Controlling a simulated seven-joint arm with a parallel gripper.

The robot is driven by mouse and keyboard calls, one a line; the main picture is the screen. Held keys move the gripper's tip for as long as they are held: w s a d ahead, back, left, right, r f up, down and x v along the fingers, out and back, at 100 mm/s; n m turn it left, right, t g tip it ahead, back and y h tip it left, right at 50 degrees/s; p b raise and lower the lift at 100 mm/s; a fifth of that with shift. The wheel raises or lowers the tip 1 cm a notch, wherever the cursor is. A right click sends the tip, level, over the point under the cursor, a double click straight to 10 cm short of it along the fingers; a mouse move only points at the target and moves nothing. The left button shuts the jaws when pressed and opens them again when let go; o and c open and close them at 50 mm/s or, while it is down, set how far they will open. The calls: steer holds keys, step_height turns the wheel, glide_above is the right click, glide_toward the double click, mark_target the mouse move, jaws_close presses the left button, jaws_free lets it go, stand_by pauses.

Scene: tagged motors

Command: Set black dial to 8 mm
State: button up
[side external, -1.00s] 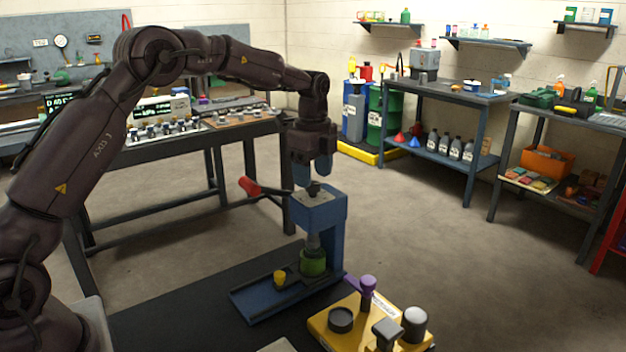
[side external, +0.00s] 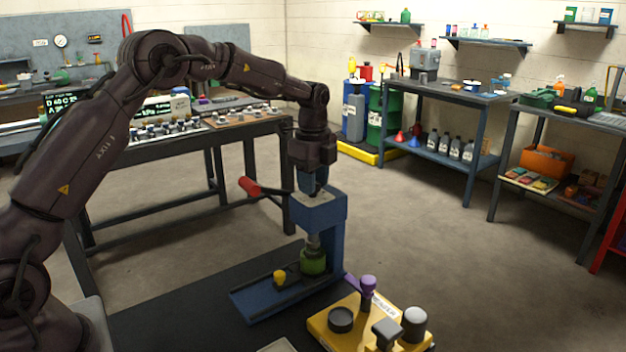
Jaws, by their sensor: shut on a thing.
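The blue press (side external: 334,225) stands on the dark mat, with a red-handled lever at its left. The small black dial (side external: 318,192) sits on top of the press head and is mostly hidden by my fingers. My gripper (side external: 312,187) points straight down over the press head, its blue fingers shut on the black dial. The dial's scale and reading are too small to make out. Under the head, a green round part (side external: 313,262) sits on the press base.
The red lever handle (side external: 249,187) sticks out left of the press, near my gripper. A yellow knob (side external: 280,277) is on the press base. A yellow box (side external: 325,334) with black, purple and grey knobs stands in front at right. Benches stand behind.

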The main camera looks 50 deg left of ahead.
steer(key=n, duration=0.5)
steer(key=shift+r+n, duration=0.1)
steer(key=shift+n, duration=0.2)
steer(key=n, duration=0.5)
steer(key=shift+n, duration=0.4)
steer(key=o, duration=0.9)
step_height(320, 180, up, 13)
steer(key=shift+f, duration=0.1)
steer(key=shift+n, duration=0.3)
